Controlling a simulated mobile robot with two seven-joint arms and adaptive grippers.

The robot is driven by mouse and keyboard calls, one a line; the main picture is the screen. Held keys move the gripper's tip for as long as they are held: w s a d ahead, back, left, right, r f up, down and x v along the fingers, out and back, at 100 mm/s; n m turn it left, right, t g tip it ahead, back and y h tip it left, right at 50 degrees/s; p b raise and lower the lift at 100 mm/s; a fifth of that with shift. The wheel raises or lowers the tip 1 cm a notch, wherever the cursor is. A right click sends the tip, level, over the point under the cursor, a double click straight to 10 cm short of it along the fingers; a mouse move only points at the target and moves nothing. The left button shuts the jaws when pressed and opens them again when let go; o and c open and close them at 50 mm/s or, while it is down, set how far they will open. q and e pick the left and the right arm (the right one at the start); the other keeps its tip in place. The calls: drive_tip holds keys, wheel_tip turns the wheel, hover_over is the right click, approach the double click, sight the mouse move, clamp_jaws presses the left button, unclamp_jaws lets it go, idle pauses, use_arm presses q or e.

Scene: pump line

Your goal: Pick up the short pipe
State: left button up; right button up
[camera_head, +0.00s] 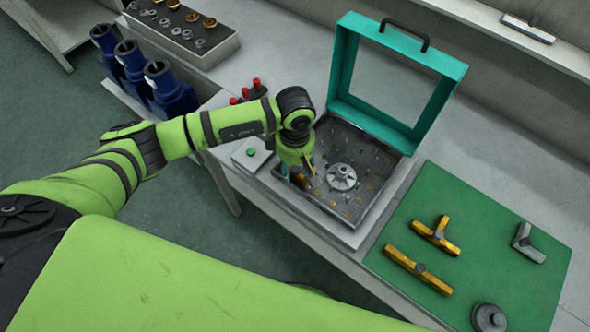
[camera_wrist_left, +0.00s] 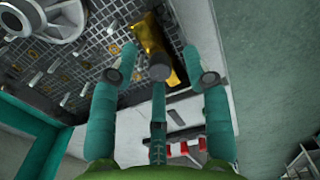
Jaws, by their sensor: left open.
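A brass pipe piece with a dark grey collar (camera_wrist_left: 150,40) lies in the perforated tray of the teal-lidded box; I cannot tell for sure that it is the short pipe. In the head view it is mostly hidden under my left gripper (camera_head: 302,173). In the left wrist view the open fingers of the left gripper (camera_wrist_left: 160,82) point at the piece, with the collar just beyond and between the fingertips. I cannot tell whether they touch it. The tray (camera_head: 375,150) also holds a grey flanged wheel (camera_head: 341,177), left of the fingers in the wrist view (camera_wrist_left: 48,18). My right gripper is not in view.
The teal lid (camera_head: 455,70) stands open behind the tray. A green mat (camera_head: 480,205) on the right holds two brass pipe fittings (camera_head: 437,234) (camera_head: 418,270), a grey elbow (camera_head: 527,243) and a grey round part (camera_head: 488,317). Blue pumps (camera_head: 170,88) stand at the left.

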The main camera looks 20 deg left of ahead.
sight(295, 167)
use_arm(q)
clamp_jaws()
drive_tip(key=shift+r, duration=0.1)
drive_tip(key=shift+r+b, duration=0.35)
drive_tip(key=shift+r, duration=0.1)
wheel_tip(295, 167, up, 3)
drive_tip(key=shift+w+f+b, duration=0.1)
drive_tip(key=shift+f+b, duration=0.1)
drive_tip(key=shift+b, duration=0.6)
drive_tip(key=w+d+r+b, duration=0.1)
drive_tip(key=d+r+b, duration=0.2)
drive_tip(key=d+r, duration=0.8)
drive_tip(key=shift+w+d+r, duration=0.3)
drive_tip(key=shift+r, duration=0.4)
